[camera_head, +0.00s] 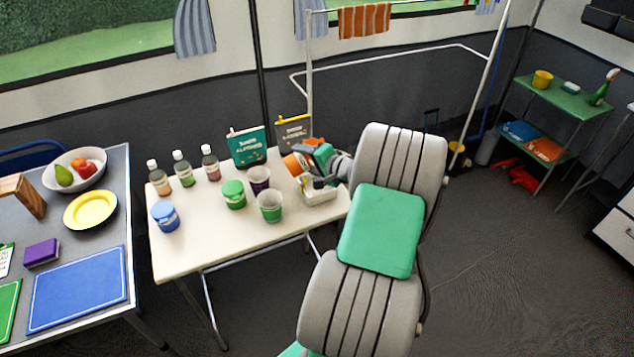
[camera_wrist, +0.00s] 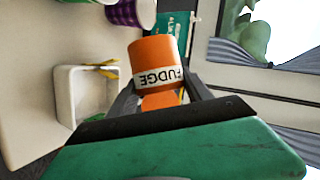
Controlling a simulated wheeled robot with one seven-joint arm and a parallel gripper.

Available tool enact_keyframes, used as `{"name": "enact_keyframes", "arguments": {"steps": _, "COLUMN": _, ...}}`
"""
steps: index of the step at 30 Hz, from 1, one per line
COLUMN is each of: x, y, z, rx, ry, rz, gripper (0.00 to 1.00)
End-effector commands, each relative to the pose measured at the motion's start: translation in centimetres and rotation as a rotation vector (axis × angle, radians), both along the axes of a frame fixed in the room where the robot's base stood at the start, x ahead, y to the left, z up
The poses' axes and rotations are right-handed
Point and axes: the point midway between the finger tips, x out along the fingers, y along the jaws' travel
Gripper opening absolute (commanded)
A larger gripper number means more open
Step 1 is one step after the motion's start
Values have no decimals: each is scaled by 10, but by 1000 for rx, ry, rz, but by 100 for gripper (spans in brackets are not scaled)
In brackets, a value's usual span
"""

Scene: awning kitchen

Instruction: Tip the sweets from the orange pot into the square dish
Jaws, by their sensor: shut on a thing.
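The orange pot (camera_wrist: 152,60) has a white FUDGE label, which reads upside down in the wrist view. My gripper (camera_wrist: 158,100) is shut on it. In the head view the pot (camera_head: 294,162) is held tilted well over, above the back right part of the cream table. The white square dish (camera_head: 320,196) stands at the table's right end, just below and in front of my gripper (camera_head: 308,160). In the wrist view the dish (camera_wrist: 62,98) lies left of the pot, with a yellow thing (camera_wrist: 100,69) at its rim. The sweets cannot be made out clearly.
A purple cup (camera_head: 259,180), a green-and-white cup (camera_head: 270,207) and a green lidded jar (camera_head: 233,195) stand left of the dish. Bottles (camera_head: 183,170) and two upright packs (camera_head: 247,147) stand behind. The table's (camera_head: 215,248) front is clear.

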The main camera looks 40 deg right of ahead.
Motion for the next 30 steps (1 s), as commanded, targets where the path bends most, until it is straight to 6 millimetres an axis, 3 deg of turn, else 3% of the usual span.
{"name": "enact_keyframes", "arguments": {"steps": 30, "x": -4, "y": -13, "z": 2, "rx": 131, "ry": -40, "rz": 0, "gripper": 0}}
